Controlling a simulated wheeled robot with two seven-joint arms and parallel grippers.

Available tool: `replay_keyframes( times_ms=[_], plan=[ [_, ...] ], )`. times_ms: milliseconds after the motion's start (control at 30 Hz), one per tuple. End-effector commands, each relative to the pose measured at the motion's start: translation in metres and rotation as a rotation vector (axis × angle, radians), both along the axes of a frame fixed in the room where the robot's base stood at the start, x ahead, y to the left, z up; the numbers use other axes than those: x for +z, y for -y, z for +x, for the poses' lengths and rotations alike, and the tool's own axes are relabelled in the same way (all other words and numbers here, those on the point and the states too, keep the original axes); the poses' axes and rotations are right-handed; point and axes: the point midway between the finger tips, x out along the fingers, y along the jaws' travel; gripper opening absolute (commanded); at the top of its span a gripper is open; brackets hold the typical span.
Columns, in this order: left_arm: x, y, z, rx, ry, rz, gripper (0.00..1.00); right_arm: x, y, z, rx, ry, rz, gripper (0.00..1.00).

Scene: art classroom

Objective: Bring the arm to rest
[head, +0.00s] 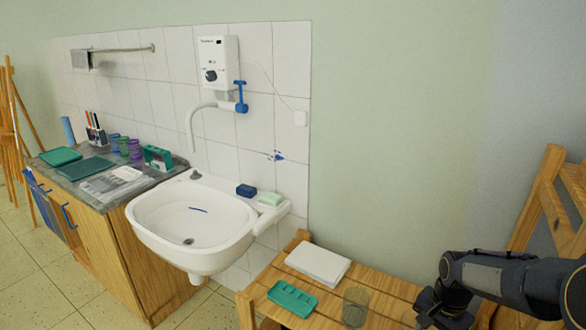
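My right arm (505,280) comes in from the right edge, dark grey, over the right part of the slatted wooden table (389,284). Its gripper (432,312) is at the lower right, pointing down; the fingers are small and dark, and I cannot tell whether they are apart or hold anything. A clear grey cup (355,306) stands on the table to the left of the gripper, with a gap between them. My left arm and gripper are not in view.
A white towel-like block (318,263) and a green palette (292,299) lie on the table. A white sink (190,219) and a cluttered counter (165,174) stand to the left. A wooden easel-like frame (551,200) is behind my arm. The wall above the table is bare.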

Motion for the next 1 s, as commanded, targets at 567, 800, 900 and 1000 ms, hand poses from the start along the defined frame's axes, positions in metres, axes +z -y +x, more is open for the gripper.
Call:
replay_keyframes(
  times_ms=[567,800,900,1000],
  plan=[
    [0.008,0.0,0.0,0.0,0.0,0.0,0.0,0.086,-0.036,-0.074,0.243,0.217,0.153,0.42],
    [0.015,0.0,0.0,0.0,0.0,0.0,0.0,0.129,-0.074,-0.153,0.511,0.439,0.163,0.42],
    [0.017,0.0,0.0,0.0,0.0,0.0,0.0,0.133,-0.087,-0.179,0.608,0.51,0.134,0.42],
    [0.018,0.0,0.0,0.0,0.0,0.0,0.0,0.132,-0.096,-0.196,0.675,0.555,0.107,0.42]
  ],
)
